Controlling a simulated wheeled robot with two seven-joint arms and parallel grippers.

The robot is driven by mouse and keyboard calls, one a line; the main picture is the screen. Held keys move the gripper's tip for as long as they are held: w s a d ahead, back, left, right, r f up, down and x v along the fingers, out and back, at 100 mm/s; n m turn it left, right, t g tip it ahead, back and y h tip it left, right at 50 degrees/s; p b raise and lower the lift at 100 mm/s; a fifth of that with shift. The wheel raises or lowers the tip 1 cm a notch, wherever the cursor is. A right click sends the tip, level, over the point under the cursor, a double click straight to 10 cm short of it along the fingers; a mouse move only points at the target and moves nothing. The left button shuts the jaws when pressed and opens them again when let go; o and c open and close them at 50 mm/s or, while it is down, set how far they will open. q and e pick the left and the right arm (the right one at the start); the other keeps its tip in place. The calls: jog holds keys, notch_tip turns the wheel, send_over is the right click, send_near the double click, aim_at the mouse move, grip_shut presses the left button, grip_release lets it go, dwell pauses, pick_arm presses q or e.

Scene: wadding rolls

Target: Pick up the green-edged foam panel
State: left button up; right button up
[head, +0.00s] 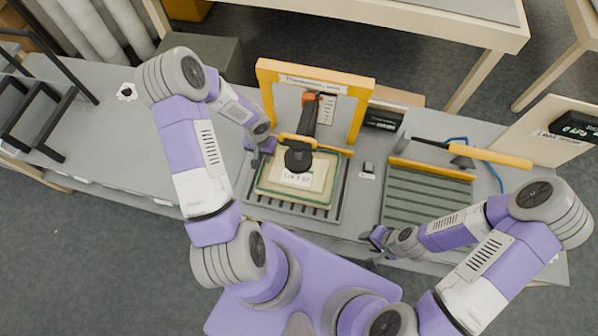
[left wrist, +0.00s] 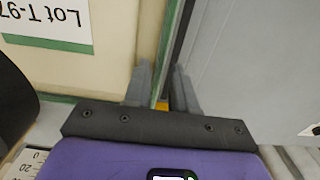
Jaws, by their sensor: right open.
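The green-edged foam panel (head: 268,186) lies flat on the slatted bed of the yellow-framed press, cream on top with a white lot label. Its cream face (left wrist: 115,50) and green edge also show in the left wrist view. My left gripper (head: 256,156) is at the panel's left edge. In the left wrist view its fingers (left wrist: 163,88) stand close together on either side of the green edge; whether they press on it I cannot tell. My right gripper (head: 372,250) is open and empty at the table's front edge, below the green slatted bed.
The yellow press frame (head: 266,90) stands behind the panel, and a dark round press head (head: 298,160) is over the panel's middle. A green slatted bed (head: 425,196) with a yellow-handled lever (head: 490,156) is at right. The grey table (head: 110,155) is mostly clear at left.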

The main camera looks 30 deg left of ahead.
pick_arm(q)
jog(key=shift+f, duration=0.25)
grip_shut()
jog(key=shift+r, duration=0.15)
